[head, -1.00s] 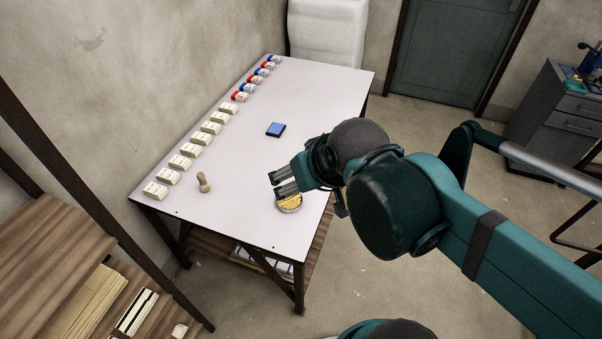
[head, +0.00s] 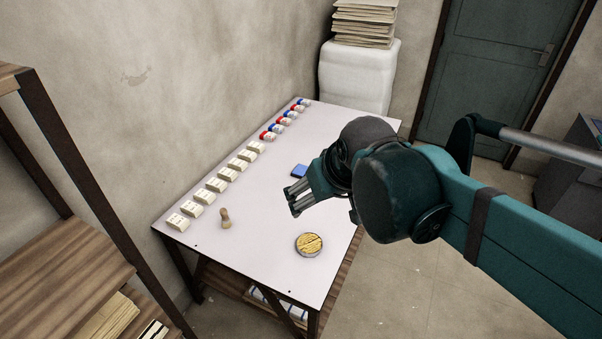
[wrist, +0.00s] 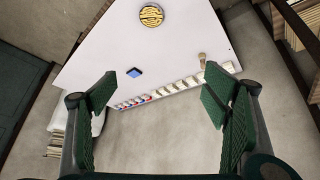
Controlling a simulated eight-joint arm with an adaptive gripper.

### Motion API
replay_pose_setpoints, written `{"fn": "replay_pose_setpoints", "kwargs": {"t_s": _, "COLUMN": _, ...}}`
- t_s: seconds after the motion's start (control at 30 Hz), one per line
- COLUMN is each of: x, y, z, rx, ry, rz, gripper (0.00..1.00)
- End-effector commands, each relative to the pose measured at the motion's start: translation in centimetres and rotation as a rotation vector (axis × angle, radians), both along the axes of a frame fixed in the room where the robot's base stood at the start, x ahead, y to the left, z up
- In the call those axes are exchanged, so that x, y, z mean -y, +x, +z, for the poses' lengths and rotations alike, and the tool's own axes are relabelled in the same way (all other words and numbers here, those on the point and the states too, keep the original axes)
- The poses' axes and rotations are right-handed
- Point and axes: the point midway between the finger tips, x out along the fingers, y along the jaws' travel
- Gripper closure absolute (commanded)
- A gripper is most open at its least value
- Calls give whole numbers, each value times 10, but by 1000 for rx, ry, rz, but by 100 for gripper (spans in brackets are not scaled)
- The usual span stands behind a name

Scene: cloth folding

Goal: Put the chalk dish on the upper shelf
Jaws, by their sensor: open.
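The chalk dish (head: 309,244), a round dish with yellow sticks in it, stands on the white table near its right front side. It also shows at the top of the wrist view (wrist: 152,16). My gripper (head: 296,198) is open and empty, above the table and apart from the dish. In the wrist view its fingers (wrist: 160,88) are spread wide with nothing between them. A wooden shelf unit stands at the left in the head view, with a higher board (head: 12,76) cut off by the picture edge and a lower board (head: 62,268).
On the white table (head: 262,262) are a blue block (head: 299,171), a wooden peg-like object (head: 225,218) and a row of pale blocks (head: 217,185) along the wall side, some with red and blue ends. A dark shelf post (head: 65,150) stands beside the table.

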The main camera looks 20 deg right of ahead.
Motion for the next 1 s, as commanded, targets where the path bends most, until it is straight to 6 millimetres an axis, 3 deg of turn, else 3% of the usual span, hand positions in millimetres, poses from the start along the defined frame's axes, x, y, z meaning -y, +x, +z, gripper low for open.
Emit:
{"fn": "replay_pose_setpoints", "kwargs": {"t_s": 0.4, "x": 9, "y": 71, "z": 27, "rx": -58, "ry": -44, "rz": 59, "gripper": 25}}
{"fn": "replay_pose_setpoints", "kwargs": {"t_s": 1.0, "x": 26, "y": 179, "z": 39, "rx": -145, "ry": -97, "rz": 152, "gripper": 25}}
